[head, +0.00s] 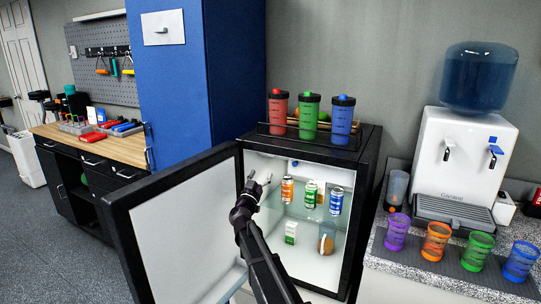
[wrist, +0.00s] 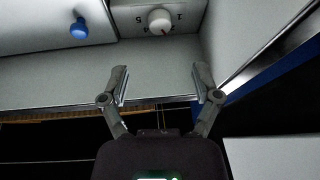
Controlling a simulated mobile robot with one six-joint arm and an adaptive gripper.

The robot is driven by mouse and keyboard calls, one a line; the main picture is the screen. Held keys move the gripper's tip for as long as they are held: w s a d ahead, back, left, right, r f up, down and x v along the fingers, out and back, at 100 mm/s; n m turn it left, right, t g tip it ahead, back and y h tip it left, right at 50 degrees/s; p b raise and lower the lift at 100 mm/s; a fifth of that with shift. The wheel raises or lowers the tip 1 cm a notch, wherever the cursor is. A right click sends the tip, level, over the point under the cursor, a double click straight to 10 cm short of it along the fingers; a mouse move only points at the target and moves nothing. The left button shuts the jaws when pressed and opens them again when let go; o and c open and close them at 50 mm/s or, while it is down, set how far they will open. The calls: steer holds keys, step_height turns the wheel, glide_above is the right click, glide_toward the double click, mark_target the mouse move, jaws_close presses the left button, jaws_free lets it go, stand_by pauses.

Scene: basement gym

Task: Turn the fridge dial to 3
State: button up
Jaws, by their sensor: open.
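The small fridge (head: 361,200) stands with its door (head: 180,235) open to the left. I cannot make out the dial in the head view. My gripper (head: 259,178) is inside the fridge opening at its upper left. In the wrist view my gripper (wrist: 161,80) is open and empty, its fingers pointing toward the dial and apart from it.
A blue knob (wrist: 79,30) sits beside the dial panel. A small carton (head: 291,232) stands below.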

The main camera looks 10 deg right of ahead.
mark_target(271, 156)
steer(key=p+x, duration=0.3)
steer(key=x, duration=0.7)
steer(key=shift+d, duration=0.1)
jaws_close()
